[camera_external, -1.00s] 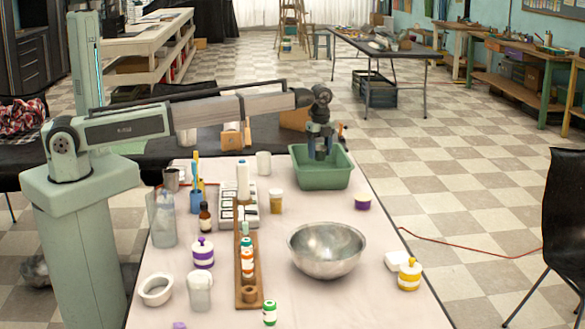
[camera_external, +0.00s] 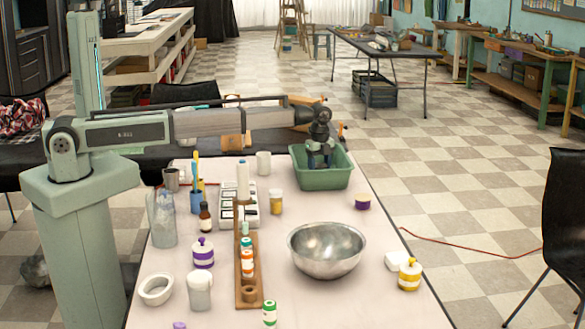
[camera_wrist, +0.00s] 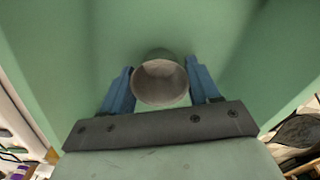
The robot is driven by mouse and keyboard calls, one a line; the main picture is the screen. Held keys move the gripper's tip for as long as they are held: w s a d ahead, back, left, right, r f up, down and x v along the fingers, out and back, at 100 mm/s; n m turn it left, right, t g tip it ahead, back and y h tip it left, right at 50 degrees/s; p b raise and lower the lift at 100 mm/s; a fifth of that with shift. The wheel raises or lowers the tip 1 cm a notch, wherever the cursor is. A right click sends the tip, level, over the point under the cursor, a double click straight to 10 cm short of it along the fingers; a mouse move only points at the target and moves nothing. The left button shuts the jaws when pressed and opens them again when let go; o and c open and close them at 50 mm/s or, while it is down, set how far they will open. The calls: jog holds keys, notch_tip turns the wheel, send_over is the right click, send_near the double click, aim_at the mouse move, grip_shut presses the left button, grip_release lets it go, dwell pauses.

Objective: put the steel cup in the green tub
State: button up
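The green tub (camera_external: 322,181) stands at the far end of the white-covered table. My gripper (camera_external: 320,163) is lowered into it, pointing down. In the wrist view a round grey cup, which I take to be the steel cup (camera_wrist: 160,82), sits between the two blue fingers of my gripper (camera_wrist: 160,80). Its open mouth faces the camera. The fingers appear to touch its sides, so the gripper looks shut on it. Green tub walls surround it in that view. Whether the cup's base touches the tub floor is hidden.
A large steel bowl (camera_external: 326,262) stands nearer on the table. A purple tub (camera_external: 362,202) sits to the right.

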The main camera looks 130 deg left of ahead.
jog(key=o, duration=0.5)
notch_tip(320, 180, up, 12)
jog(key=shift+r, duration=0.15)
dwell(0.5)
